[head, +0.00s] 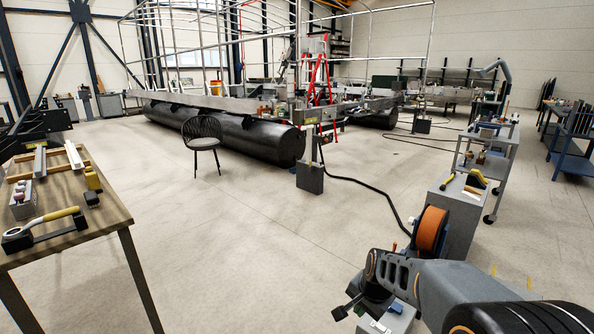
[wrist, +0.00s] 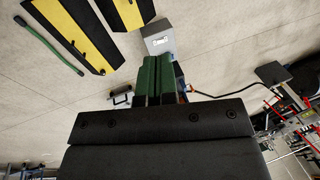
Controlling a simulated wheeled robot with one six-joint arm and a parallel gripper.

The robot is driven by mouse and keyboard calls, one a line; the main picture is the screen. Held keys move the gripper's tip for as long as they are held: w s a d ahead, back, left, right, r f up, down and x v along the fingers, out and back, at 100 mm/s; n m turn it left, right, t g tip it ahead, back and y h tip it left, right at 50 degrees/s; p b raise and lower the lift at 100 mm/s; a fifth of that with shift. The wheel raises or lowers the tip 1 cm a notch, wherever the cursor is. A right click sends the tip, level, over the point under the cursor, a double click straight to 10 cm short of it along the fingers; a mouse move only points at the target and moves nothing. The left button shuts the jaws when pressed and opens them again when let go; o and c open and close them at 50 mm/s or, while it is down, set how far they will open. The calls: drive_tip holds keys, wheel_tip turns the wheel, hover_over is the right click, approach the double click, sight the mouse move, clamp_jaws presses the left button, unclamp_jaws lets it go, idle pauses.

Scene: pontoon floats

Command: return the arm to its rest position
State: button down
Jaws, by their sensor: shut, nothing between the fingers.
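My arm (head: 455,290) reaches in from the lower right corner of the head view, bent, with its wrist joint low and near the front. My gripper (head: 350,303) is at its left end, dark and small, above the bare floor. It looks shut and holds nothing. In the wrist view a broad dark plate with bolts, part of my gripper, fills the bottom.
An orange reel (head: 432,229) stands close behind my arm beside a grey cabinet (head: 449,222). A wooden workbench (head: 90,215) is at the left. A black chair (head: 203,137) and a long black float (head: 225,132) are farther back. Yellow-black ramps (wrist: 75,30) show in the wrist view. The middle floor is clear.

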drive_tip(key=s+r+n+h+p, duration=0.1)
drive_tip(key=s+r+n+p, duration=0.8)
drive_tip(key=s+r, duration=0.6)
wheel_tip(320, 180, up, 2)
drive_tip(key=shift+s+r+t, duration=0.25)
drive_tip(key=shift+s+t, duration=0.05)
drive_tip(key=shift+s, duration=0.05)
